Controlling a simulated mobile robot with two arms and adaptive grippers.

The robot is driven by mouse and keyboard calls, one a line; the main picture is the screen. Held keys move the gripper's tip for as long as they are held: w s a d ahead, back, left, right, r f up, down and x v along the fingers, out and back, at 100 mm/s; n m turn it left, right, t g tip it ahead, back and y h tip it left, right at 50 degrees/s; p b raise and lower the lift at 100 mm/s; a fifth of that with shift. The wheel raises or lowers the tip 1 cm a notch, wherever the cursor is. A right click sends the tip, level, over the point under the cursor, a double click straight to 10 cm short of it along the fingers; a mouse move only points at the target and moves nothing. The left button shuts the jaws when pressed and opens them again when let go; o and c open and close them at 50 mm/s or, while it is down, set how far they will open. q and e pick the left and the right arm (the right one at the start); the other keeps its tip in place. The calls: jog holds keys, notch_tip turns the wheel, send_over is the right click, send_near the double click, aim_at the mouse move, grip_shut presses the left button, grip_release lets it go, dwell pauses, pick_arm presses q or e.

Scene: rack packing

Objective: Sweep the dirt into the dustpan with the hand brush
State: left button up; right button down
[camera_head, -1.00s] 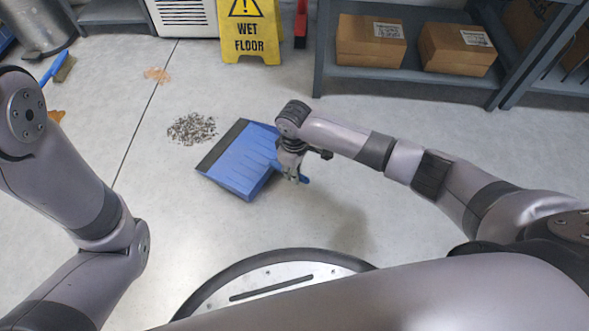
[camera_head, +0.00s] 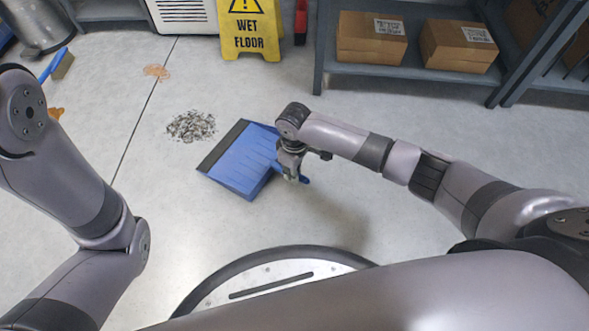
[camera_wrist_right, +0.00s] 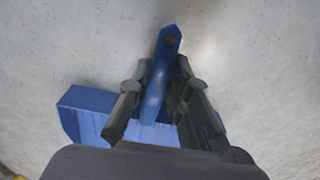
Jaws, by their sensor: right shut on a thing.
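A blue dustpan (camera_head: 240,160) lies on the floor in the middle of the head view, its dark lip facing the upper left. My right gripper (camera_head: 291,174) is at its handle. In the right wrist view the right gripper (camera_wrist_right: 160,100) is shut on the blue handle (camera_wrist_right: 163,60), one finger on each side. A pile of grey dirt (camera_head: 191,126) lies on the floor just beyond the lip, apart from it. The hand brush (camera_head: 60,65), with blue handle and tan bristles, lies at the far left. My left arm is at the left; its gripper is out of view.
A yellow wet floor sign (camera_head: 250,30) stands at the back. A shelf with cardboard boxes (camera_head: 371,38) is at the back right. A metal bin (camera_head: 38,25) is at the top left. Orange stains (camera_head: 157,72) mark the floor.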

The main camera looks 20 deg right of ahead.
jog(key=shift+f, duration=0.1)
jog(key=c, duration=1.4)
grip_release()
